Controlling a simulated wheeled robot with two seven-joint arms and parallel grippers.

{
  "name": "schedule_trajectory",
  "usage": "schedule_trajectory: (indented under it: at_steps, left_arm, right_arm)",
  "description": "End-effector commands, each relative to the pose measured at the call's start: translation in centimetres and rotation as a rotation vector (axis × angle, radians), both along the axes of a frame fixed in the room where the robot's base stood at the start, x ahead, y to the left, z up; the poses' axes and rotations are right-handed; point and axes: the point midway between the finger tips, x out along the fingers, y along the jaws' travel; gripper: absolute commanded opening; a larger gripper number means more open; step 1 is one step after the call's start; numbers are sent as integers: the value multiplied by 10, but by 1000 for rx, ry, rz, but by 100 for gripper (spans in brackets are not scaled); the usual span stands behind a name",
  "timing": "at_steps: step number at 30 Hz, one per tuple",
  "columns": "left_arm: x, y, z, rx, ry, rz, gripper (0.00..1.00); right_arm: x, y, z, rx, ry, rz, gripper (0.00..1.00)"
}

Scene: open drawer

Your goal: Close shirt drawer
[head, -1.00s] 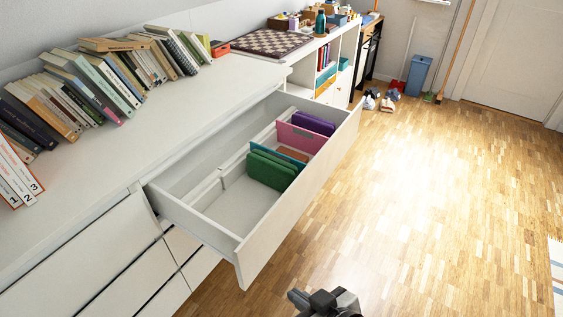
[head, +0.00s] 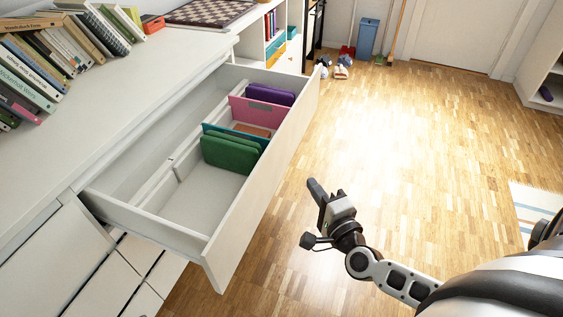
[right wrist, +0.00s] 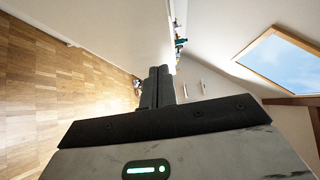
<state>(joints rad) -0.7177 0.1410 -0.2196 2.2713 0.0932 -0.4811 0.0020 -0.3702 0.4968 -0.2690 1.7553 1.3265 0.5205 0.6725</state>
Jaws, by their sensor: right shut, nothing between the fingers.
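The white shirt drawer (head: 268,165) stands pulled out of the white dresser (head: 150,90) in the head view. Inside it are folded green shirts (head: 230,154), a pink divider (head: 262,113) and a folded purple item (head: 271,95). My left gripper is not in view.
Books (head: 50,55) and a chessboard (head: 210,12) lie on the dresser top. Shoes (head: 340,68) and a blue bin (head: 366,38) stand on the floor at the back.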

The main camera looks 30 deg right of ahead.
Motion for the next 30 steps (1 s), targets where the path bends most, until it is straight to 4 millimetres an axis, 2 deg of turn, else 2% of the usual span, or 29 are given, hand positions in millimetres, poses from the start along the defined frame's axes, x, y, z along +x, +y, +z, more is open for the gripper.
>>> schedule_trajectory:
  at_steps: [13, 15, 22, 30]
  left_arm:
    - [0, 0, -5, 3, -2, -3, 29]
    - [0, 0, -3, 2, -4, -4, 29]
    - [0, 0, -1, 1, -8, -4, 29]
    - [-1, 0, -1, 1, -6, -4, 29]
  right_arm:
    - [91, -6, 2, -3, -4, 3, 0]
    - [100, 3, 2, 1, -2, 4, 0]
    - [118, 18, 1, -2, 0, 4, 0]
    - [120, 21, 1, -3, 0, 4, 0]
